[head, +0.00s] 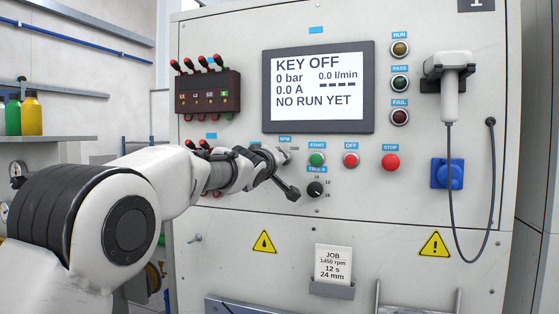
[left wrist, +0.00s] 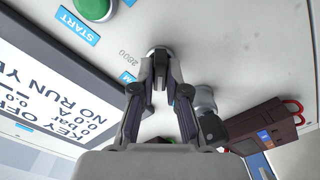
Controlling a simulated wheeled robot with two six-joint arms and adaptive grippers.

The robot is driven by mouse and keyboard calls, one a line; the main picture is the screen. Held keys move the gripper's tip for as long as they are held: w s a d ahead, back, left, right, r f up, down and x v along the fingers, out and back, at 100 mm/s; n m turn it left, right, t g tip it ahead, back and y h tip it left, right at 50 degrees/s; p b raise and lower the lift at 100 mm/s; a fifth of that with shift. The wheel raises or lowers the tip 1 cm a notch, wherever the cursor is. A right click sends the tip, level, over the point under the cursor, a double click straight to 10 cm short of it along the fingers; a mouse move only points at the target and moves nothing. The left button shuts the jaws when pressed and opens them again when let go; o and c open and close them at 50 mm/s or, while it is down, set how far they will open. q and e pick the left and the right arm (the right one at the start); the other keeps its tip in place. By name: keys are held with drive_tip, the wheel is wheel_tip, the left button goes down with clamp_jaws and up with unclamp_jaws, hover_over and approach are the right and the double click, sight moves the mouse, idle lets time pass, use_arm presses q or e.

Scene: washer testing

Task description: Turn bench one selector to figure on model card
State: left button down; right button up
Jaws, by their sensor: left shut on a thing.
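My left gripper (head: 279,160) reaches in from the left and is shut on the RPM selector knob (head: 286,155), below the screen. In the left wrist view the fingertips (left wrist: 160,82) close around the knob (left wrist: 160,52), beside a "2800" mark; its pointer direction is hidden. A second black selector (head: 315,189), marked 12 and 16 among its figures, sits just right of the gripper, with nothing on it. The model card (head: 333,262) below reads JOB, 1450 rpm, 12 s, 24 mm. My right gripper is out of view.
The screen (head: 318,86) reads KEY OFF, 0 bar, NO RUN YET. Green START (head: 317,159), red OFF (head: 351,160) and red STOP (head: 391,162) buttons stand right of the gripper. A brown block with red-tipped leads (head: 208,94) is at upper left. A cable (head: 484,225) hangs at right.

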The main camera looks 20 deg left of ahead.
use_arm(q)
drive_tip(key=shift+r+m, duration=0.15)
drive_tip(key=shift+m, duration=0.25)
drive_tip(key=m, duration=1.7)
drive_tip(key=shift+r, duration=0.15)
idle(0.5)
drive_tip(key=c, duration=1.2)
unclamp_jaws()
drive_tip(key=shift+w+a+f, duration=0.1)
drive_tip(key=shift+w+f, duration=0.15)
drive_tip(key=shift+f, duration=0.05)
drive_tip(key=s, duration=1.1)
drive_tip(key=shift+s+a+b, duration=0.25)
drive_tip(key=shift+s+b, duration=0.05)
drive_tip(key=shift+s, duration=0.05)
